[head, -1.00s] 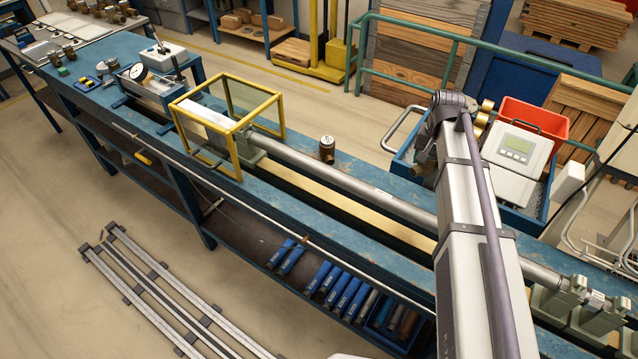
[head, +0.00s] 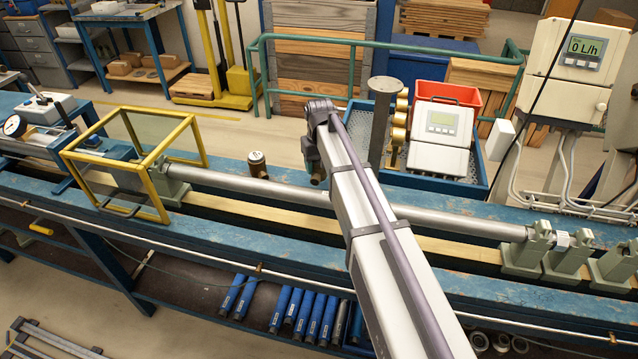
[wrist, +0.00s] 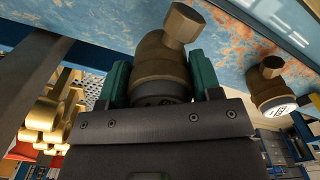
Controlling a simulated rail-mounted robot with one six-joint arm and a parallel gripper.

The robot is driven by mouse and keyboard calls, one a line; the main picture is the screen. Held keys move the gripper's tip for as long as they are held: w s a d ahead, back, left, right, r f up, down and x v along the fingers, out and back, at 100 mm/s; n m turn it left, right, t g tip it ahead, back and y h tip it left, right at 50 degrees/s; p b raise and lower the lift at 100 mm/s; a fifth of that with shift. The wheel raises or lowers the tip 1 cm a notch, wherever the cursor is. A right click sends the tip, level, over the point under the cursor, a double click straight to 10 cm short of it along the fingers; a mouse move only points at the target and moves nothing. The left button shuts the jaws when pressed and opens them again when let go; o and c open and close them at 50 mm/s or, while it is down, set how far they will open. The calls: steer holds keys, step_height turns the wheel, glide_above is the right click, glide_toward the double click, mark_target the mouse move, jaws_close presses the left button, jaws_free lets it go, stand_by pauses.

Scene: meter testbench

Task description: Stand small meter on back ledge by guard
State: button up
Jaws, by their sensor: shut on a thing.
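My gripper (wrist: 158,82) is shut on a small brass meter (wrist: 163,60), between its two teal fingers in the wrist view. The held meter has a bent brass body and a dark part down between the fingers. In the head view my gripper's end hangs near the back ledge (head: 226,166), mostly hidden by my arm. The yellow-framed guard (head: 105,159) with clear panels stands to the left, over the pipe line. Another small brass meter (head: 257,165) stands upright on the back ledge between guard and gripper; it also shows in the wrist view (wrist: 270,85).
A long grey pipe (head: 270,191) runs along the bench from the guard to green clamps (head: 530,248) at right. Behind the bench are a blue tray (head: 471,189) with a white meter box (head: 440,137) and a red bin (head: 447,95). Ledge beside the standing meter is clear.

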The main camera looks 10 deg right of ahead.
mark_target(320, 173)
step_height(320, 173, down, 4)
steer(key=b, duration=0.4)
steer(key=shift+r+p, duration=0.3)
steer(key=shift+f, duration=0.2)
steer(key=o, duration=1.2)
step_height(320, 173, up, 13)
steer(key=p, duration=1.2)
steer(key=shift+f, duration=0.15)
steer(key=shift+m, duration=0.7)
steer(key=shift+s+f+b, duration=0.5)
steer(key=shift+s+f, duration=0.05)
steer(key=shift+s, duration=3.8)
steer(key=shift+s+f+b, duration=0.5)
steer(key=shift+s+f, duration=0.05)
steer(key=shift+s, duration=3.8)
steer(key=shift+s+f+b, duration=0.5)
steer(key=shift+s+f, duration=0.05)
steer(key=shift+s, duration=3.8)
